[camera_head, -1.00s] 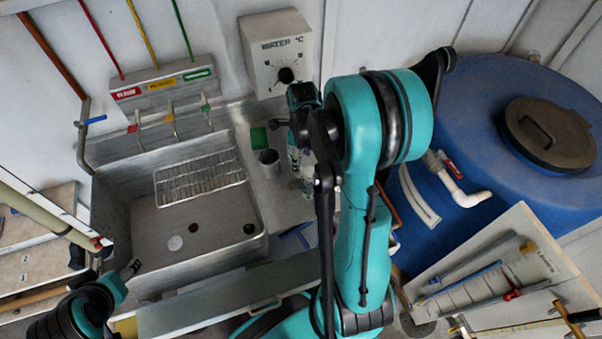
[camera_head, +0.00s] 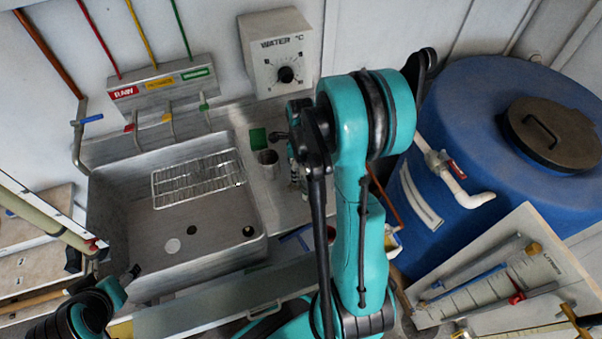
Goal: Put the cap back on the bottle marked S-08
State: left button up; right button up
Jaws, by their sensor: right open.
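My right gripper (camera_head: 285,134) is at the counter right of the sink. It is open, and its fingers are largely hidden by my own wrist and arm. Part of what may be a bottle (camera_head: 296,177) shows just below it, mostly covered by the arm. I cannot read a label, so I cannot tell whether it is S-08. No cap can be made out. I cannot tell whether the gripper touches anything. My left gripper (camera_head: 131,273) is small, dark and low at the left, by the sink's front corner, well away from the counter.
A metal sink (camera_head: 150,215) with a wire rack (camera_head: 197,180) fills the left. A green block (camera_head: 258,138) and a metal cup (camera_head: 267,158) stand on the counter beside my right gripper. A water dial box (camera_head: 280,50) is behind. A blue tank (camera_head: 450,130) stands right.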

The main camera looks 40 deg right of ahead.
aim_at(301, 172)
jog(key=shift+c, duration=0.2)
jog(key=c, duration=0.7)
jog(key=shift+r, duration=0.1)
notch_tip(301, 172, up, 18)
jog(key=p, duration=0.5)
jog(key=shift+p, duration=0.3)
